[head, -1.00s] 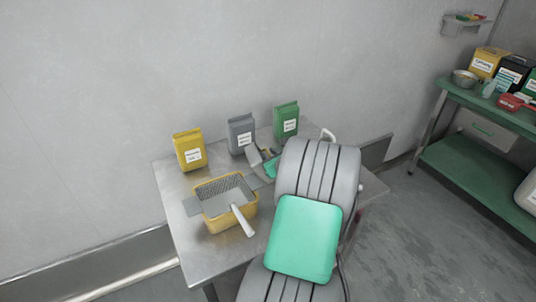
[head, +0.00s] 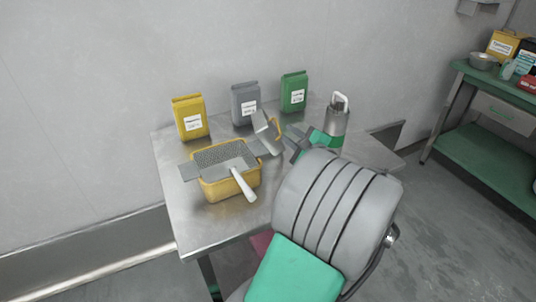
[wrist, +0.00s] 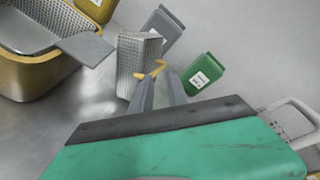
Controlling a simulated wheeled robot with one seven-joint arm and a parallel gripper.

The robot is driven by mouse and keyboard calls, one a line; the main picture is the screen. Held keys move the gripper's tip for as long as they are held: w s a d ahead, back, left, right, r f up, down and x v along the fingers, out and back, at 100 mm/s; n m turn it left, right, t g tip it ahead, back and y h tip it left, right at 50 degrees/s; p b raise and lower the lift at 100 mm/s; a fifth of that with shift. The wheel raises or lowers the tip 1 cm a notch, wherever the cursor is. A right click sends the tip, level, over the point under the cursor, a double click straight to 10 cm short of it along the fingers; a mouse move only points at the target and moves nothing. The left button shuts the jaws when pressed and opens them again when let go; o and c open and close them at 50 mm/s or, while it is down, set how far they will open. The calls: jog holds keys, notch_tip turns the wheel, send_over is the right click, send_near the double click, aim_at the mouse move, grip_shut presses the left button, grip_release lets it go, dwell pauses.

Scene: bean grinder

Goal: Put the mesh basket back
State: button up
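A grey metal mesh basket (head: 265,133) with a yellow handle (head: 278,127) is tilted above the table, behind and right of the yellow bin (head: 230,190). In the wrist view its perforated side (wrist: 138,62) faces me. My gripper (wrist: 158,76) has its fingertips at the yellow handle and appears shut on it. My arm hides part of the gripper in the head view. A perforated metal insert (head: 222,155) sits in the yellow bin, with a flat plate and a white handle (head: 243,185) sticking out at the front.
Yellow (head: 189,117), grey (head: 245,103) and green (head: 294,92) packs stand along the back of the steel table (head: 215,225). The table in front of the bin is bare. A green shelf unit (head: 485,155) stands at the right.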

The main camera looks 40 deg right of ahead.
aim_at(279, 127)
jog(key=f+n+b, duration=0.1)
jog(key=f+n+t+b, duration=0.1)
jog(key=b, duration=0.1)
jog(key=f+n+b, duration=0.1)
jog(key=n+b, duration=0.1)
jog(key=shift+s+d, duration=0.15)
jog(key=shift+s, duration=0.1)
jog(key=shift+s+d+n+t+b, duration=0.15)
jog(key=shift+n+t+b, duration=0.25)
jog(key=shift+n+b, duration=0.9)
jog(key=shift+b, duration=0.2)
jog(key=shift+w+r+n+t, duration=0.15)
jog(key=shift+w+n+t, duration=0.05)
jog(key=shift+n+t, duration=0.1)
jog(key=x, duration=0.2)
jog(key=b+x, duration=0.1)
jog(key=x, duration=0.2)
jog(key=b+x, duration=0.1)
jog(key=x, duration=0.1)
jog(key=shift+w+r, duration=0.3)
jog(key=shift+w, duration=0.05)
jog(key=shift+c, duration=0.6)
grip_shut()
